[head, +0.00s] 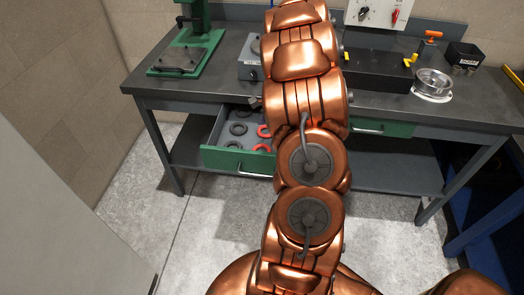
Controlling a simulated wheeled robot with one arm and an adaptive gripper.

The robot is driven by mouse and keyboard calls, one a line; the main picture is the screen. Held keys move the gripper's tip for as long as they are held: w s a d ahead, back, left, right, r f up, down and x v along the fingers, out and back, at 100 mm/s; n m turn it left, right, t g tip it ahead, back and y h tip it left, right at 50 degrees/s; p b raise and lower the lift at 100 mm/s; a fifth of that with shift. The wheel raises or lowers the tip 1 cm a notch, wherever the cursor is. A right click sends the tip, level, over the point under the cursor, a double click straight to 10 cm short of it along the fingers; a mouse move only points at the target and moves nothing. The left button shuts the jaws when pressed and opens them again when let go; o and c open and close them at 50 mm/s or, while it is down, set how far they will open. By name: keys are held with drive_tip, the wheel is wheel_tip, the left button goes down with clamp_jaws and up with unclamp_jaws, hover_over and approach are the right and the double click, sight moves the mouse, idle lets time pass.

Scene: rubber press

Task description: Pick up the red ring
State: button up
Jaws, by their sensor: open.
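Red rings show in the open drawer under the workbench in the head view. One red ring (263,131) lies toward the back and another (262,148) lies nearer the front, both close to my arm's left edge and perhaps partly covered by it. Several black rings lie to their left in the same drawer (225,158), which has a green front. My copper-coloured arm rises through the middle of the view and hides the drawer's right part.
The dark workbench (190,92) carries a green press (192,45) at left, a grey box (250,58), a control box (378,12), a round metal dish (433,84) and a small black box (464,55). A second green-fronted drawer (385,128) is shut. Floor in front is clear.

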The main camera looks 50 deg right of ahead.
sight(265, 146)
drive_tip(key=d+f, duration=0.1)
drive_tip(key=d+f+m, duration=0.1)
drive_tip(key=d, duration=0.1)
drive_tip(key=shift+s+d+f+m, duration=0.1)
drive_tip(key=shift+s+f+m, duration=0.1)
drive_tip(key=shift+m, duration=0.1)
drive_tip(key=shift+t, duration=0.3)
drive_tip(key=shift+w+p+x, duration=0.2)
drive_tip(key=shift+p+x, duration=0.25)
drive_tip(key=shift+x, duration=0.8)
drive_tip(key=shift+w+p+x, duration=0.15)
drive_tip(key=shift+p+x, duration=0.3)
drive_tip(key=shift+x, duration=0.85)
drive_tip(key=shift+w+p+x, duration=0.2)
drive_tip(key=shift+p+x, duration=0.25)
drive_tip(key=shift+x, duration=0.8)
drive_tip(key=shift+r, duration=0.1)
drive_tip(key=shift+c, duration=0.5)
drive_tip(key=c, duration=1.1)
drive_tip(key=shift+o, duration=0.2)
drive_tip(key=shift+r, duration=0.1)
